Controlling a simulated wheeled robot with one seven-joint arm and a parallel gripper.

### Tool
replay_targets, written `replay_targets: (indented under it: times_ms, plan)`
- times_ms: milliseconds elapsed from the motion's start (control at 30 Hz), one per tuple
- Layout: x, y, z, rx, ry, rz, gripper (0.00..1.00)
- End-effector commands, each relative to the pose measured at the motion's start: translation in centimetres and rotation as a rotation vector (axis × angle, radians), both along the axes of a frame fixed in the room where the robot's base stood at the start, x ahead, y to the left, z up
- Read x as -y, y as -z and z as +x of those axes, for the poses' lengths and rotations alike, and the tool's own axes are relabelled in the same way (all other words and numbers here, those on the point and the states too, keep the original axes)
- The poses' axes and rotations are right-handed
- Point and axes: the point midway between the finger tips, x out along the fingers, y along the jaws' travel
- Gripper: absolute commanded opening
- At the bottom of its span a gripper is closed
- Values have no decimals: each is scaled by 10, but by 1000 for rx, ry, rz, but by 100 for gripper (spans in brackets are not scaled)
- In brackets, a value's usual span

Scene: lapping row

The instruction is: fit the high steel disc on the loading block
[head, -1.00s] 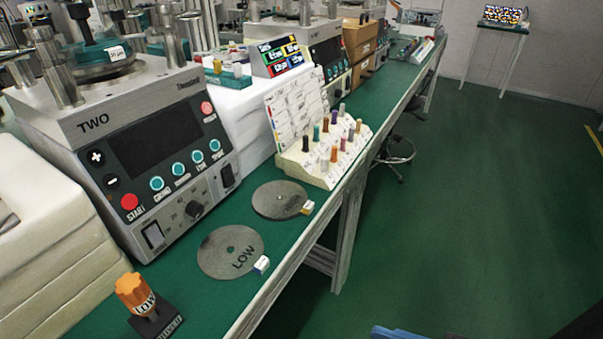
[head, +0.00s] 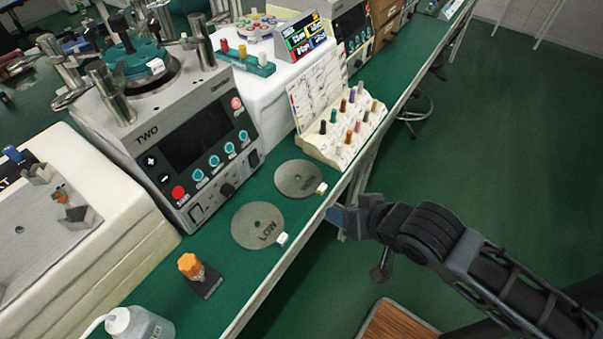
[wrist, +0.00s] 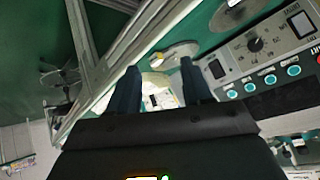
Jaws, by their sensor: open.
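Two flat grey steel discs lie on the green bench. The farther one (head: 299,178) has dark lettering too small to read here and a small white-and-yellow tag at its edge; the nearer disc (head: 257,225) reads LOW. My gripper (head: 337,215) is over the bench's front edge, right of both discs, open and empty. In the wrist view its blue fingers (wrist: 160,88) stand apart, with the farther disc (wrist: 178,52) beyond them and a pale rack partly between them. I cannot tell for sure which fixture is the loading block; a grey plate with small metal blocks (head: 50,215) lies at left.
The machine marked TWO (head: 165,135) stands behind the discs. A cream rack of coloured pegs (head: 345,135) stands just beyond them. An orange-topped tool (head: 192,266) and a white bottle (head: 138,324) are at the near end. Open floor lies to the right.

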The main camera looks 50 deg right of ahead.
Motion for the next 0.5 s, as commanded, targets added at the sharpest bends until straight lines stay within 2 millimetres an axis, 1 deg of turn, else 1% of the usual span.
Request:
replay_targets:
  times_ms: [33,133,233,367,500]
  plan:
    - [10,2,16,-20,66,35,49]
    - [26,7,34,-80,209,113,49]
    - [38,7,51,-136,359,198,49]
    - [46,1,71,-211,556,317,49]
    - [46,-10,86,-286,737,432,49]
